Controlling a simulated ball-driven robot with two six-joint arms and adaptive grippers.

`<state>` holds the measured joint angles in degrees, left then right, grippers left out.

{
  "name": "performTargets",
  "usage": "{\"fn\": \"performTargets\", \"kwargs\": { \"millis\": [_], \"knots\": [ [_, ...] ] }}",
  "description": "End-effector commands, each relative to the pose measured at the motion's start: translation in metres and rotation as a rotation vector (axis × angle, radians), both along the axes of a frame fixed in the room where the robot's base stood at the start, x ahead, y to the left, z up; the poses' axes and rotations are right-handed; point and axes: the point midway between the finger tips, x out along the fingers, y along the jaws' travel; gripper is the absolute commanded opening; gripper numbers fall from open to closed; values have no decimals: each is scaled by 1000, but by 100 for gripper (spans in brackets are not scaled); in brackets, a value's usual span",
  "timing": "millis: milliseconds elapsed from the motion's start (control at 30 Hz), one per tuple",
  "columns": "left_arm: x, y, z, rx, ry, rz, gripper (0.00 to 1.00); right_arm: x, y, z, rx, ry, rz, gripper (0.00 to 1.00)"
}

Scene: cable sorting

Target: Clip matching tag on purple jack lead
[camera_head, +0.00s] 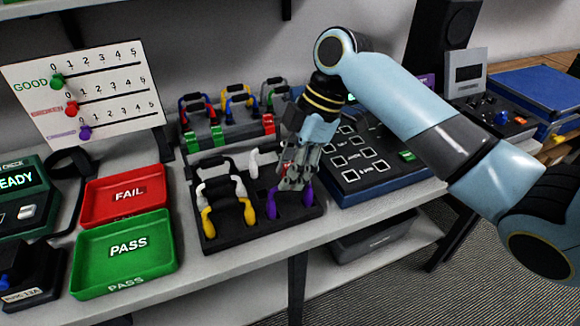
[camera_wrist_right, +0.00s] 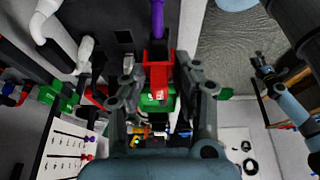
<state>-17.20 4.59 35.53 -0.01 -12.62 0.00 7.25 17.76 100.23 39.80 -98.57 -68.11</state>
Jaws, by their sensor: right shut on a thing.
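The purple jack lead (camera_head: 277,203) stands in the black holder tray (camera_head: 237,234), bent in an arch. My right gripper (camera_head: 293,182) is over its upper part and hides some of it. In the right wrist view my right gripper (camera_wrist_right: 157,90) is shut on a red tag (camera_wrist_right: 157,66). The purple lead (camera_wrist_right: 157,17) meets the notched end of the tag; I cannot tell whether it is clipped around it. A light blue arm, likely my left one, shows at the right with a small dark gripper (camera_wrist_right: 264,68), its opening unclear.
White and yellow leads (camera_head: 246,207) stand left in the same tray. Behind is a rack with coloured leads and red and green tags (camera_head: 218,134). Red FAIL (camera_head: 97,193) and green PASS (camera_head: 97,266) trays lie left. A keypad device (camera_head: 352,187) stands close on the right.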

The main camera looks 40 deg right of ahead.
Motion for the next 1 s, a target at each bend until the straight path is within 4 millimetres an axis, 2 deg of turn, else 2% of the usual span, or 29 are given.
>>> {"fn": "performTargets", "kwargs": {
  "millis": [1000],
  "knots": [
    [0, 0, 2, 0, 0, 0, 40, 0, 0, -6, 0, 1, 0, 14]
  ]
}}
